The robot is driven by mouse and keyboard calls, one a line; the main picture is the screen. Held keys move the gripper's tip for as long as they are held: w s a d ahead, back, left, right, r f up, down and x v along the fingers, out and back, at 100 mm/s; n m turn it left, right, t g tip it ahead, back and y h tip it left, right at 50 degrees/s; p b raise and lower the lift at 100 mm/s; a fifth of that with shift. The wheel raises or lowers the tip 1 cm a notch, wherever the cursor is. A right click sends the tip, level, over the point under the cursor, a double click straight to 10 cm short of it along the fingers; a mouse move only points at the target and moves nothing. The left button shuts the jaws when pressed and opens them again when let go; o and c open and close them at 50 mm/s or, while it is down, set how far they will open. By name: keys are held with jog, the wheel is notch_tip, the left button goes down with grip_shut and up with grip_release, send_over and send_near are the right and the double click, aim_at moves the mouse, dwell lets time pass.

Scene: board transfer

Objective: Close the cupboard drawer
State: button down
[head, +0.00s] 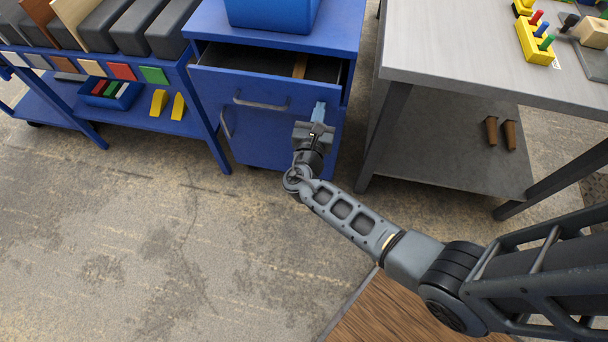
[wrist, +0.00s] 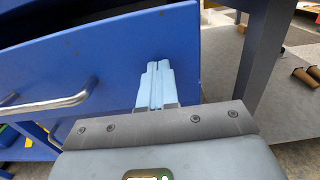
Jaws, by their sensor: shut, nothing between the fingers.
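The blue cupboard (head: 262,150) stands at the upper middle of the head view. Its top drawer (head: 225,88) is partly open, and its dark inside shows with a wooden-coloured item (head: 300,66) in it. The drawer front also fills much of the wrist view (wrist: 120,50), with its metal handle (wrist: 50,104) at the left. My gripper (head: 319,108) is shut and empty, with light blue fingers. It is at the right part of the drawer front, right of the handle. The fingertips (wrist: 155,68) overlap the drawer front; I cannot tell if they touch it.
A blue box (head: 270,14) stands on the cupboard top. A grey table (head: 450,60) with a lower shelf is close on the right. A blue rack (head: 160,125) with boards and blocks is on the left. The floor (head: 130,240) in front is clear.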

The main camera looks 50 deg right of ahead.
jog(key=b+x, duration=0.2)
jog(key=x, duration=0.6)
jog(key=shift+d+f, duration=0.1)
jog(key=shift+w+d, duration=0.15)
jog(key=shift+d, duration=0.05)
jog(key=shift+d+r, duration=0.1)
jog(key=shift+r, duration=0.15)
